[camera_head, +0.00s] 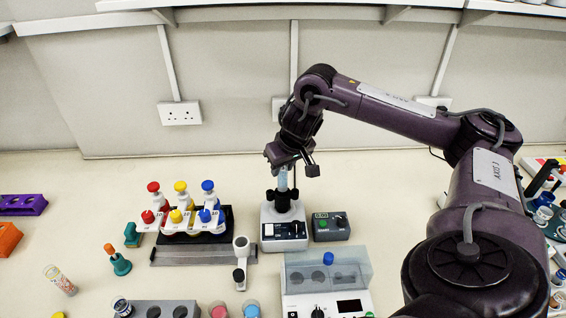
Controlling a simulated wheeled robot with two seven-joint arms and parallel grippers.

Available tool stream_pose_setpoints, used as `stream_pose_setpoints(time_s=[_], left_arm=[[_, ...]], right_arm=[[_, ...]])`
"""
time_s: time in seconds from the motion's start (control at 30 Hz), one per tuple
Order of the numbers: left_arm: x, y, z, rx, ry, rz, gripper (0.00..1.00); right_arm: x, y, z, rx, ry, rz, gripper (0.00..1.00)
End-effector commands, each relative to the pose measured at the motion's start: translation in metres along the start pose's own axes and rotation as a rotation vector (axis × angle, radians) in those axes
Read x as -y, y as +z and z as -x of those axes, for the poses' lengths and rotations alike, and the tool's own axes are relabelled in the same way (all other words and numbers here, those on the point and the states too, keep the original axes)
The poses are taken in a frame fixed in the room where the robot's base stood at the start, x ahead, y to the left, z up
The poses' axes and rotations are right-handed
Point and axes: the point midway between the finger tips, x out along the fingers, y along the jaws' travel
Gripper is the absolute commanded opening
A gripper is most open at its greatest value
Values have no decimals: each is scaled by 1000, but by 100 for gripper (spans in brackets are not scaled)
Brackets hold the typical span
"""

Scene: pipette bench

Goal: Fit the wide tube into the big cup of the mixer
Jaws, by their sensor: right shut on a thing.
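The mixer (283,238) is a pale box with a dark front panel and a dark cup (280,202) on top. My right gripper (292,166) comes down over it from above and is shut on the wide tube (283,180), which looks light blue and upright. The tube's lower end is at the cup's mouth. I cannot tell whether it is inside the cup or just above it. The gripper's dark body hides the tube's top. My left gripper is not in view.
A grey control box (330,227) stands right beside the mixer. A rack (222,248) with several red, yellow and blue-topped pipettes is to the left. A lidded machine (325,287) stands in front. A clear tube (60,280) is at the front left.

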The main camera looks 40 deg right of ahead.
Motion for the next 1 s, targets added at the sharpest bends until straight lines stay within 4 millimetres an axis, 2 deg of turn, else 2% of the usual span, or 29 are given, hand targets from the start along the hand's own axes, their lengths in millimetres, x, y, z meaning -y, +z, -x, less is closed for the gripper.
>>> stream_pose_setpoints(time_s=[0.47,1.0], left_arm=[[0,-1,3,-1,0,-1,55],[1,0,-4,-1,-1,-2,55]], right_arm=[[0,0,0,-1,-1,0,6],[0,5,-12,0,-1,0,6]])
